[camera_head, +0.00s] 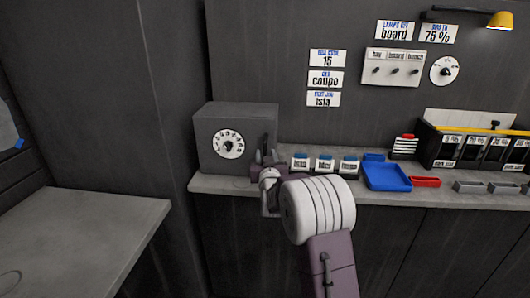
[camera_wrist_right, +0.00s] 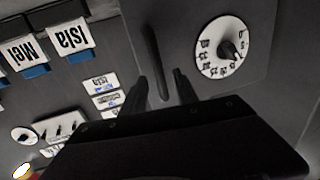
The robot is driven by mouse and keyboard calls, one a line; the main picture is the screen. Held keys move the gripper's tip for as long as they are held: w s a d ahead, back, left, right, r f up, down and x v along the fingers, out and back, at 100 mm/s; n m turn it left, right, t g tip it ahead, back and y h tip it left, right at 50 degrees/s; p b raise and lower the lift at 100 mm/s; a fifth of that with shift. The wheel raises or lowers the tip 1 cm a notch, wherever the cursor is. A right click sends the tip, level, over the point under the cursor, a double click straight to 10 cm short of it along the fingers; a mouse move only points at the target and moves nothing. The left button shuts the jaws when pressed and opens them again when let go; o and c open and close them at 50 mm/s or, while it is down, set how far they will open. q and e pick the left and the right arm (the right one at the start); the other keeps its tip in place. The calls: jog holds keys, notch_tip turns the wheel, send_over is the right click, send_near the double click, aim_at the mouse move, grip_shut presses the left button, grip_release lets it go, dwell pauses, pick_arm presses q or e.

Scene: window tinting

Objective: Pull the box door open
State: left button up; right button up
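The grey box (camera_head: 208,125) stands at the left end of the counter, its front door looking closed. A white dial (camera_head: 229,144) is on the door, and it also shows in the wrist view (camera_wrist_right: 222,48). In the wrist view a dark upright bar handle (camera_wrist_right: 156,60) sits on the door beside the dial. My right gripper (camera_wrist_right: 163,92) is open, one finger on each side of the handle's near end. I cannot tell whether they touch it. In the head view the right gripper (camera_head: 266,157) is at the box's right front edge, partly hiding it. My left gripper is not in view.
Small labelled holders (camera_head: 325,164) stand on the counter right of the box. Beyond them are a blue tray (camera_head: 387,179), a red tray (camera_head: 425,182) and a dark rack (camera_head: 429,146). Another counter (camera_head: 80,225) is at the left, with floor between.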

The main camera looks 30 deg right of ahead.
aim_at(265, 152)
jog(key=shift+x, duration=1.5)
jog(key=shift+c, duration=0.4)
grip_shut()
